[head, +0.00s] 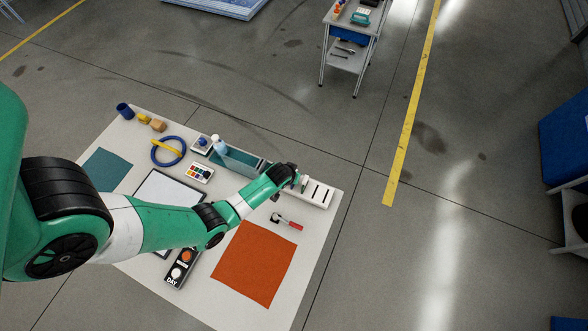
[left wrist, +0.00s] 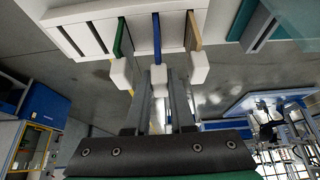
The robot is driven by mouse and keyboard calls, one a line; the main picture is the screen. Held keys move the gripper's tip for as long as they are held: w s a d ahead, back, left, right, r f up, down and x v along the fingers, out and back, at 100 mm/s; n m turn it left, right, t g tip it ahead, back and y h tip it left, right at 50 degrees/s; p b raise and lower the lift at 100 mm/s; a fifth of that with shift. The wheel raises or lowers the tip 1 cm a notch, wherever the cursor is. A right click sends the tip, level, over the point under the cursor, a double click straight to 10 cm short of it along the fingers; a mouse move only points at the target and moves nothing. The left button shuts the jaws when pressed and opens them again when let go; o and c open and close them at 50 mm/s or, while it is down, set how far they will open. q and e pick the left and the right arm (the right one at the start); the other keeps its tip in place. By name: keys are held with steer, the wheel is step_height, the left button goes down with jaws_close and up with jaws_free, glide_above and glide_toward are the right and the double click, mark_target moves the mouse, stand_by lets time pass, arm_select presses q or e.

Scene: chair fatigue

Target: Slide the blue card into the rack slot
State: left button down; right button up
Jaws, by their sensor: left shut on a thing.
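The white rack (head: 318,194) stands at the right end of the table mat, with several narrow dark slots. In the left wrist view the rack (left wrist: 95,30) shows a green card (left wrist: 121,38), the blue card (left wrist: 157,38) and a tan card (left wrist: 194,32), side by side, each lined up with a white end block. My left gripper (head: 292,180) is at the rack's left part. Its dark fingers (left wrist: 159,90) are shut around the blue card's white block. The blue card's edge stands at the rack between the other two; how deep it sits, I cannot tell. My right gripper is not in view.
Around my left arm lie an orange mat (head: 254,264), a small red-handled tool (head: 287,221), a teal-topped tray (head: 236,160), a blue ring (head: 169,151) and a clipboard (head: 166,190). The mat is clear just right of the tool.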

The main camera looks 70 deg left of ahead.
arm_select(q)
steer(key=shift+f+b, duration=0.55)
steer(key=shift+f, duration=0.15)
steer(key=c, duration=0.7)
jaws_free()
steer(key=p+v, duration=1)
steer(key=v, duration=0.1)
steer(key=shift+r, duration=0.4)
